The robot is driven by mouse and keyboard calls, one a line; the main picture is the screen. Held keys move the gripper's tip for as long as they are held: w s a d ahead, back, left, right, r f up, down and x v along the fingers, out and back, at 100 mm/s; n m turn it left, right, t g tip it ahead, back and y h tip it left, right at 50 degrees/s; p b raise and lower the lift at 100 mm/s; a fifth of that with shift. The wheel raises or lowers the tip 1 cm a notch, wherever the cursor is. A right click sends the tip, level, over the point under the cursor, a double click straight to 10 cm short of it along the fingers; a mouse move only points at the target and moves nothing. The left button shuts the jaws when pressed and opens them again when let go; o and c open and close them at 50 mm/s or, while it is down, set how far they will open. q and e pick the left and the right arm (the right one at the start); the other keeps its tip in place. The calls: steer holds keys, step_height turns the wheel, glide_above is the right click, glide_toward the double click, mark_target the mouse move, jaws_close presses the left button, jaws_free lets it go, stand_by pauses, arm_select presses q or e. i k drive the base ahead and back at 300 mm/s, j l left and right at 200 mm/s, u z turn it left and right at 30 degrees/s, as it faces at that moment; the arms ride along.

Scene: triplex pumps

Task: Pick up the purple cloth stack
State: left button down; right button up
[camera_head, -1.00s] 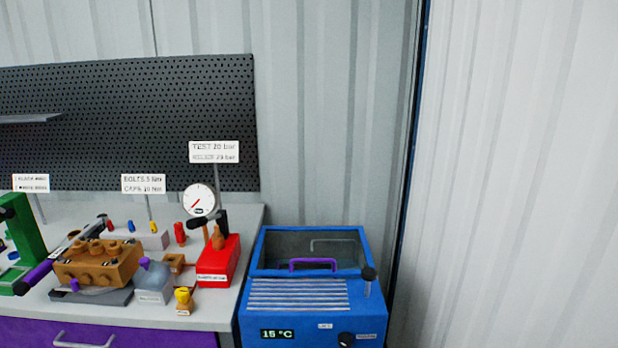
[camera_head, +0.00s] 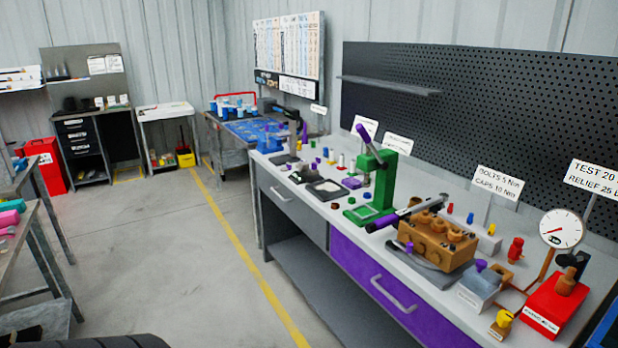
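I cannot make out a purple cloth stack for certain. At the left edge, a bench (camera_head: 36,214) holds a teal item (camera_head: 12,205) and a pink-magenta item (camera_head: 8,219), both cut off by the frame. They may be folded cloths, but they are too small and cropped to tell. Neither of my grippers is in view.
A long workbench (camera_head: 345,239) with a purple drawer (camera_head: 362,277), a green press (camera_head: 384,180) and a brown pump block (camera_head: 436,242) runs along the right. A red cabinet (camera_head: 46,166) stands at the far left. The grey floor (camera_head: 165,250) between the benches is clear.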

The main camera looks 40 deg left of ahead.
mark_target(354, 183)
steer(key=j+u, duration=0.35)
steer(key=i+j+u, duration=0.15)
steer(key=u, duration=0.2)
steer(key=i+j+u, duration=0.1)
steer(key=j+u, duration=0.25)
steer(key=l, duration=0.1)
